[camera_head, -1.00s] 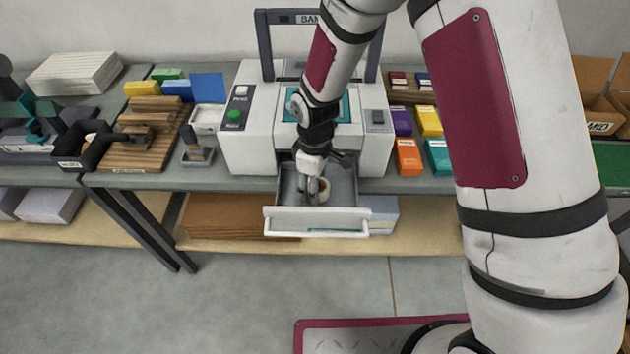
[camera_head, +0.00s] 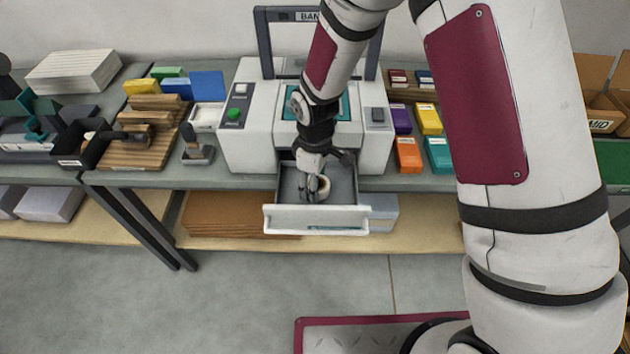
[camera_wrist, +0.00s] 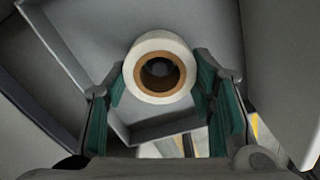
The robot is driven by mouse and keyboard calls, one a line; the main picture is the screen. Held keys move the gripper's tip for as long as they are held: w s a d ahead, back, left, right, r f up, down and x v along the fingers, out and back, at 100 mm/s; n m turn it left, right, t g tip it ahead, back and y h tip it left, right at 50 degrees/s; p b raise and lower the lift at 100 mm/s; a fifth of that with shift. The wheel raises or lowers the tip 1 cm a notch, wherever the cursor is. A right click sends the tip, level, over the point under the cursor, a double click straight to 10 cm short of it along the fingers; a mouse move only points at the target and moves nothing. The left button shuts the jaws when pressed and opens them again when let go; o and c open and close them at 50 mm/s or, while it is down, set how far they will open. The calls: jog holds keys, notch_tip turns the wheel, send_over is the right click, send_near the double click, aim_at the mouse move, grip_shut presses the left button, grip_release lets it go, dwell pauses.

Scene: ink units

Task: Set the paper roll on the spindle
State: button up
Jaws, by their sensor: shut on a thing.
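The paper roll (camera_head: 324,185) is a short white ring with a brown core, within the open drawer's outline. In the wrist view the roll (camera_wrist: 160,42) shows end-on, between the teal finger pads. My gripper (camera_head: 314,188) is shut on it, with a finger on each side; it also shows in the wrist view (camera_wrist: 160,84). I cannot make out a spindle in either view; the roll's core looks dark inside. The drawer (camera_head: 316,219) is pulled out from the front of the white machine (camera_head: 250,140).
Drawer walls surround my gripper closely. A dark frame (camera_head: 265,45) rises above the machine. A stamp (camera_head: 196,150) and a wooden rack (camera_head: 145,148) stand to the left. Coloured boxes (camera_head: 408,156) stand to the right.

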jog(key=shift+f, duration=0.6)
jog(key=o, duration=0.9)
notch_tip(320, 180, up, 11)
jog(key=p, duration=0.3)
dwell(0.7)
dwell(0.4)
